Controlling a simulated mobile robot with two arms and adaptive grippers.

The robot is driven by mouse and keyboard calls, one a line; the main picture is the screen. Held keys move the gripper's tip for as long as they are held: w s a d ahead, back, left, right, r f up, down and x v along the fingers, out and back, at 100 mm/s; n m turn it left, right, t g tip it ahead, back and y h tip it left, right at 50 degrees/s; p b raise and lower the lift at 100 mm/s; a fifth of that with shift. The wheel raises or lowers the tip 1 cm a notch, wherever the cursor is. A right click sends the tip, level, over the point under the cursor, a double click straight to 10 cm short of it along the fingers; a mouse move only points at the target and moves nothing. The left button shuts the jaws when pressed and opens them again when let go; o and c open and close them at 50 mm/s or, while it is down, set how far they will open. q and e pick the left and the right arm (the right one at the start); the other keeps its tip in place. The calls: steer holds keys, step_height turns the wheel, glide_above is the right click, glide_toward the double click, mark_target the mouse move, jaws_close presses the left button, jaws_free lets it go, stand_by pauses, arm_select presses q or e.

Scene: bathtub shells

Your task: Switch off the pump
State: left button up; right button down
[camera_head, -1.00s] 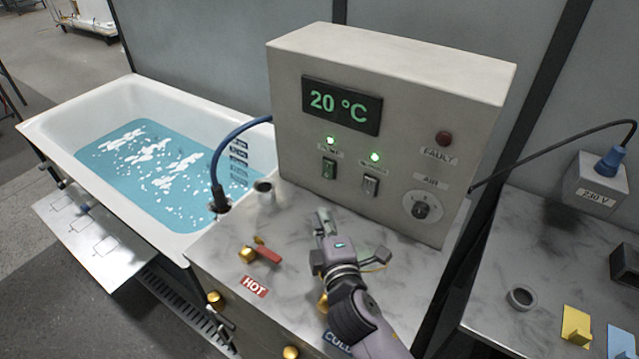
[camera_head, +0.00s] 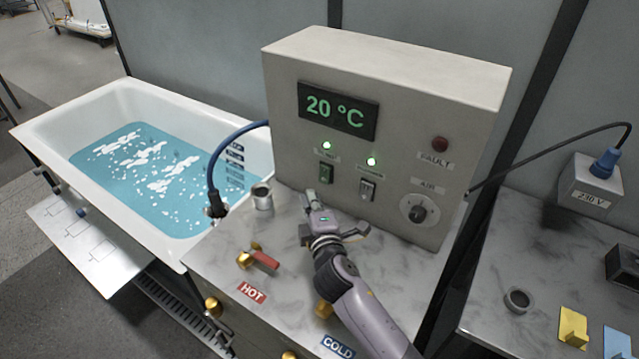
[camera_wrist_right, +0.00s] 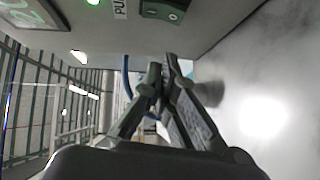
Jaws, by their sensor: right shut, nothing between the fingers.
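The control box (camera_head: 300,190) has a green rocker switch (camera_head: 326,173) under a lit green lamp (camera_head: 326,146). In the right wrist view this switch (camera_wrist_right: 160,12) is at the top edge, beside a partly cut-off label starting "PU" (camera_wrist_right: 119,8). A grey switch (camera_head: 367,190) under a second lit lamp (camera_head: 371,161) is to its right. My right gripper (camera_head: 310,194) is shut and empty, just below and left of the green switch in the head view. Its fingertips (camera_wrist_right: 164,70) appear apart from the switch. My left gripper is out of view.
A red-handled HOT valve (camera_head: 262,260), a metal cup (camera_head: 262,197) and a blue hose (camera_head: 212,170) are left of my right arm. The air knob (camera_head: 418,212) and red fault lamp (camera_head: 440,144) are on the right. The filled bathtub (camera_head: 100,100) stands left.

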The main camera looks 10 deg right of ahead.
mark_target(324, 175)
steer(key=w+d, duration=0.2)
steer(key=w, duration=0.1)
steer(key=w+d+p, duration=0.1)
steer(key=shift+w+f, duration=0.25)
steer(key=shift+f, duration=0.15)
steer(key=shift+a, duration=0.1)
steer(key=b, duration=0.2)
steer(key=shift+w+d+f+n+t+b, duration=0.2)
steer(key=shift+w+d+n+t+b, duration=0.1)
steer(key=shift+t, duration=0.1)
steer(key=shift+s+a, duration=0.1)
